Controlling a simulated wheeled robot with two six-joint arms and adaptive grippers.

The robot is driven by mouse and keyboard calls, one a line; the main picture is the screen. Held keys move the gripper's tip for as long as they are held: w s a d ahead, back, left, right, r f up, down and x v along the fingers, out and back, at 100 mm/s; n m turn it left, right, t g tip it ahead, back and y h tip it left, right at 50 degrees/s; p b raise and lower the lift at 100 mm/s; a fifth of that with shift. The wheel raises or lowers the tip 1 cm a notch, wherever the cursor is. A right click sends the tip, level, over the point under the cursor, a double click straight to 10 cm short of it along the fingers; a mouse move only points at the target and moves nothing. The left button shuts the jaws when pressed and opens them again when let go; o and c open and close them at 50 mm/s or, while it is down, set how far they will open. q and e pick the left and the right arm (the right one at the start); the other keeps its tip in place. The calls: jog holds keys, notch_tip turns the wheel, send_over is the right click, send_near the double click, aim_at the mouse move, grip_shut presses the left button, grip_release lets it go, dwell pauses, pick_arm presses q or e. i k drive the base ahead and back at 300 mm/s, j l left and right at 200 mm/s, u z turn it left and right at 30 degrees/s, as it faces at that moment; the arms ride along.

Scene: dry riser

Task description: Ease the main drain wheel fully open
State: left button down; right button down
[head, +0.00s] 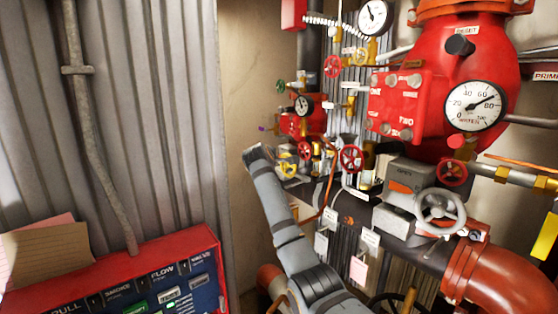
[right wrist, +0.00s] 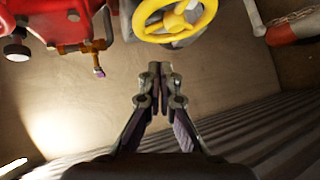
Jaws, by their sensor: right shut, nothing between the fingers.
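A yellow handwheel (right wrist: 178,18) shows at the top of the right wrist view, partly cut off by the frame edge. It appears small in the head view (head: 286,166), near the end of my right arm. No readable label tells me whether it is the main drain wheel. My right gripper (right wrist: 160,72) is shut and empty, its fingertips below the yellow wheel in the wrist picture and apart from it. In the head view I cannot make out the right fingers clearly. My left gripper is not in view.
A large grey handwheel (head: 440,212) and red handwheels (head: 351,158) sit among the pipes at right. A red valve body with a gauge (head: 474,106) stands above. A red alarm panel (head: 130,268) is at lower left. In the wrist view, red pipework (right wrist: 75,25) is at upper left.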

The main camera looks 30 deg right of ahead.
aim_at(350, 159)
jog(key=k, duration=1)
